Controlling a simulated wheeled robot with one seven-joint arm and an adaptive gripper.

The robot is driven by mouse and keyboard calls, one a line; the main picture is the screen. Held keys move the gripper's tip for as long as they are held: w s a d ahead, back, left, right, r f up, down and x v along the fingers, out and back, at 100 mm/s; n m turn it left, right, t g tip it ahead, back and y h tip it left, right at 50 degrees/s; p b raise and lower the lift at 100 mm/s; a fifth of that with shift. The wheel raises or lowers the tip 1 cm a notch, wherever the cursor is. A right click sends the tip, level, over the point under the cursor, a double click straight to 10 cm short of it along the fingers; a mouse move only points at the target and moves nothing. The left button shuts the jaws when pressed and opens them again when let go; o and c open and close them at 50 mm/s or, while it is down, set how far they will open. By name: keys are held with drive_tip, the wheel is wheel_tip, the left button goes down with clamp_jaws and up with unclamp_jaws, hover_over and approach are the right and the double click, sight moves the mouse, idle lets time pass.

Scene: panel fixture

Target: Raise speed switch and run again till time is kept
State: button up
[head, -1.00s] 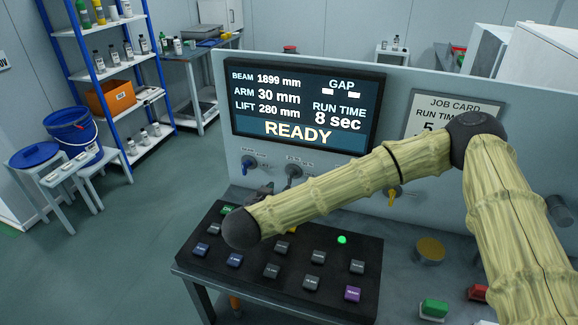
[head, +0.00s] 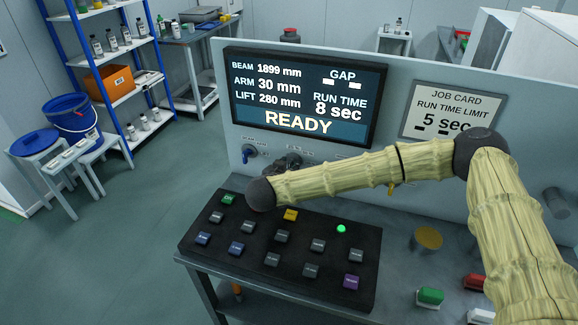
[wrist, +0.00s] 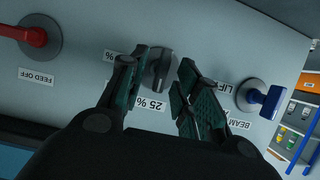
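The speed switch, a dark grey rotary knob (wrist: 158,72), sits on the panel between my fingers in the wrist view. Labels with "%" lie around it, one reading "25 %". My gripper (wrist: 164,88) is open, with one finger on each side of the knob; I cannot tell whether either touches it. In the head view my gripper (head: 287,165) is at the panel below the display, partly hidden by my arm. The display (head: 305,98) reads RUN TIME 8 sec and READY. The job card (head: 452,110) reads RUN TIME LIMIT 5 sec.
A blue lever (wrist: 262,98) and a red lever (wrist: 32,37) labelled FEED OFF flank the knob. Below the panel is a black console (head: 330,262) with several buttons, including green (head: 228,199) and yellow (head: 291,214). Green (head: 430,297) and red (head: 474,282) buttons stand at right.

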drive_tip(key=shift+w+f, duration=0.2)
drive_tip(key=shift+w, duration=0.05)
clamp_jaws()
